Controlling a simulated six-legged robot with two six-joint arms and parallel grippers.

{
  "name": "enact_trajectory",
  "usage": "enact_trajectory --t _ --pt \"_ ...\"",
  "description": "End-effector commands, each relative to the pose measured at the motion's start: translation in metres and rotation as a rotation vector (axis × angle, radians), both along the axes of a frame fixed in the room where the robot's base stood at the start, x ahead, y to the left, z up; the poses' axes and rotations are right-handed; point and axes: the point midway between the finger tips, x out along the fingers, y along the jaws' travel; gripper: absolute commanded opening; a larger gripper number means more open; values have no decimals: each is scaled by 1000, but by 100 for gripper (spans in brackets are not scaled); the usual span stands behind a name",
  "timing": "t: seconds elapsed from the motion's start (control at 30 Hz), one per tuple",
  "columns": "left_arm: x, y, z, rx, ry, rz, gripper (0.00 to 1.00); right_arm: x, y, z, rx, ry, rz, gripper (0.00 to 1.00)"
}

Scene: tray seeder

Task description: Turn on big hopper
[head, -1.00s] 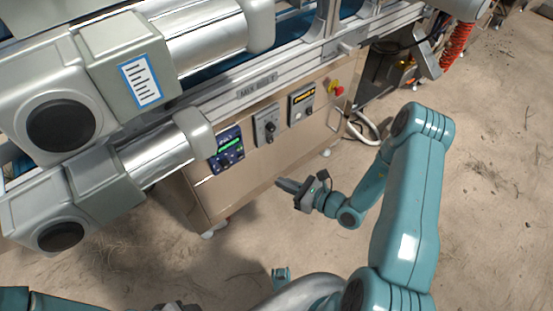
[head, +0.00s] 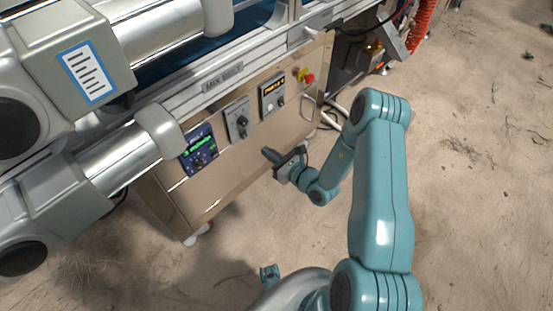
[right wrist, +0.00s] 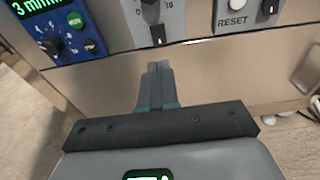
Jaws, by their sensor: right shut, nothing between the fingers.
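My right gripper (head: 268,154) is shut and empty, in front of the tan cabinet (head: 215,190) and below its controls. In the right wrist view its closed fingers (right wrist: 157,68) point up at the middle grey control box (right wrist: 177,15), which has a dark knob and a black rocker switch (right wrist: 158,36). In the head view this grey box (head: 237,119) sits between a blue box with a green display (head: 199,150) and a box with a yellow display (head: 272,95). I cannot read which control belongs to the big hopper.
A red emergency button (head: 307,77) is at the cabinet's right end. Large grey-and-silver motor housings (head: 160,140) overhang the left side. In the right wrist view, a RESET button (right wrist: 237,4) and a second rocker switch (right wrist: 268,36) are at right. Sandy floor (head: 470,180) is open at right.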

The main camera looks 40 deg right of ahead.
Motion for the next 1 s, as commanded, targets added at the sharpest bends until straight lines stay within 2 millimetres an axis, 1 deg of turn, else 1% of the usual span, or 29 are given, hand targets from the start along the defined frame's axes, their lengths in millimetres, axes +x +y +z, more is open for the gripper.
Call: enact_trajectory --t 0.03,0.2,0.3,0.4,0.6,1.0 --pt "0 0 -6 0 0 0 51 12 2 -4 -3 -2 3 0" --pt "0 0 -15 0 -1 1 51 47 5 -8 -2 -2 2 0" --pt "1 1 -20 1 -3 6 51 62 6 -10 -1 -1 1 0" --pt "2 2 -23 2 -4 9 51 73 6 -11 -1 0 1 0" --pt "3 3 -24 2 -5 12 51 82 6 -11 1 2 -1 0" --pt "3 3 -26 2 -6 13 51 82 4 -12 1 -4 -2 0"
